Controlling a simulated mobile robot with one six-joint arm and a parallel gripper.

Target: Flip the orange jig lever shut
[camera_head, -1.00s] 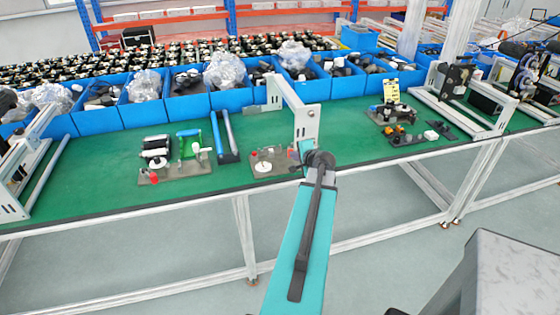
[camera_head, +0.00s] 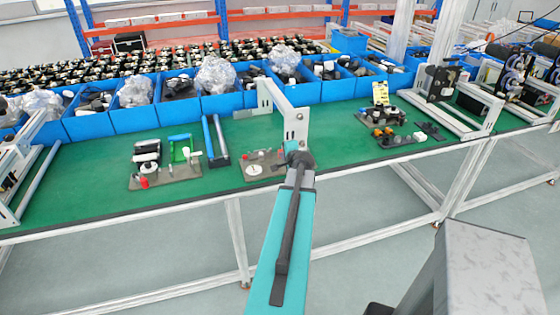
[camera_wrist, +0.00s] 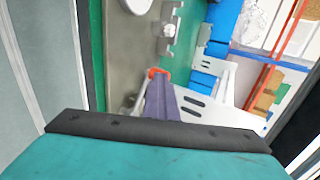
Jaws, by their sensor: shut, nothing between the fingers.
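An orange-red piece (camera_wrist: 158,72), seemingly the jig lever's end, shows in the wrist view right at the tips of my gripper (camera_wrist: 160,82). My gripper's fingers are together with nothing between them; I cannot tell whether they touch the orange piece. A grey jig plate (camera_wrist: 125,60) lies beyond, with a white disc and a grey metal fitting (camera_wrist: 169,28). In the head view this jig plate (camera_head: 250,178) lies on the green table near its front edge. There my own arm covers its right end, the lever and my fingertips.
A white upright frame (camera_head: 296,125) stands just behind my wrist. Another jig plate (camera_head: 188,173) lies to the left, and small fixtures (camera_head: 385,135) to the right. Blue bins (camera_head: 222,103) line the table's back. Bare green table (camera_head: 335,150) lies right of my wrist.

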